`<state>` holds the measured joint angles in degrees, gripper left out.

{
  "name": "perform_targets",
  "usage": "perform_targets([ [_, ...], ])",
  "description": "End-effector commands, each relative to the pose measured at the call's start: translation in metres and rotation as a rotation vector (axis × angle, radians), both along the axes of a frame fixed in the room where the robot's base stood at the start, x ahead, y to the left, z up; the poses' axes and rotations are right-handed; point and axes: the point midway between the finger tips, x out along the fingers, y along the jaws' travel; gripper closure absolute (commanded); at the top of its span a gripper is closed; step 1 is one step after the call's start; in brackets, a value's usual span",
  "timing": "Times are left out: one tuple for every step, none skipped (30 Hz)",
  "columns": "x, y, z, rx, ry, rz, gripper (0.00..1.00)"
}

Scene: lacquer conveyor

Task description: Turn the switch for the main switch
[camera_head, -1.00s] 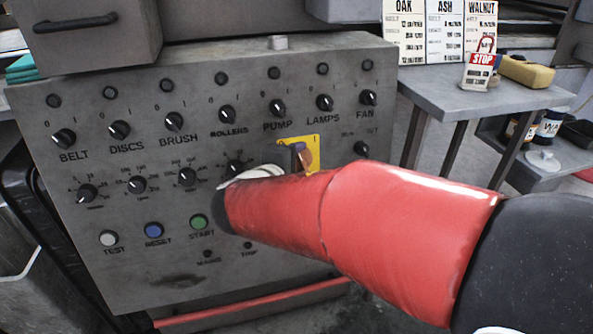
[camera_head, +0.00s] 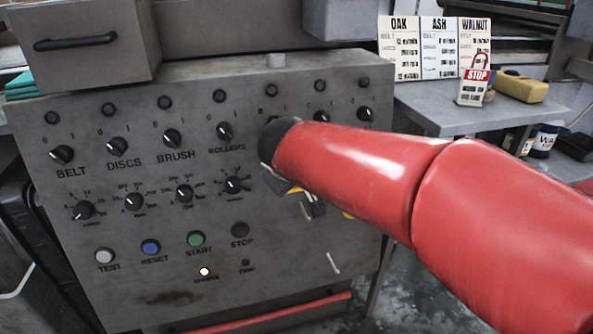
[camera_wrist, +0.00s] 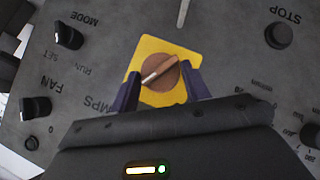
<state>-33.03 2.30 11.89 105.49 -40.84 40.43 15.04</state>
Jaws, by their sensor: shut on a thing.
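The main switch (camera_wrist: 166,72) is a round reddish-brown knob with a bar handle on a yellow plate (camera_wrist: 150,50) on the grey control panel (camera_head: 90,285). In the wrist view its handle lies tilted across the knob. My gripper (camera_wrist: 160,82) has its two dark fingers on either side of the knob and is shut on it. In the head view my red arm hides the knob and most of the plate; only yellow edges show. The MAINS lamp (camera_head: 204,271) below is lit white.
The panel also has several small black knobs, dials and lamps, with a green START button (camera_head: 195,239) and a dark STOP button (camera_head: 240,230).

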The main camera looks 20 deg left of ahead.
Motion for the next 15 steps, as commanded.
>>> perform_targets([
  [0.0017,-0.0026,0.0040,0.028,0.016,-0.010,0.76],
  [0.0019,-0.0028,0.0040,0.045,0.026,-0.013,0.76],
  [0.0019,-0.0031,0.0039,0.065,0.039,-0.018,0.76],
  [0.0020,-0.0030,0.0038,0.081,0.048,-0.021,0.76],
  [0.0023,-0.0033,0.0039,0.094,0.056,-0.023,0.76],
  [0.0025,-0.0038,0.0037,0.111,0.067,-0.028,0.76],
  [0.0025,-0.0039,0.0035,0.123,0.075,-0.030,0.76],
  [0.0027,-0.0039,0.0035,0.133,0.080,-0.032,0.76],
  [0.0027,-0.0038,0.0032,0.147,0.089,-0.034,0.76],
  [0.0027,-0.0040,0.0031,0.155,0.094,-0.037,0.76],
  [0.0027,-0.0042,0.0028,0.163,0.099,-0.038,0.76],
  [0.0029,-0.0044,0.0025,0.170,0.105,-0.040,0.76],
  [0.0029,-0.0045,0.0022,0.176,0.108,-0.040,0.76],
  [0.0029,-0.0046,0.0020,0.182,0.112,-0.041,0.76],
  [0.0030,-0.0046,0.0019,0.187,0.115,-0.043,0.76],
])
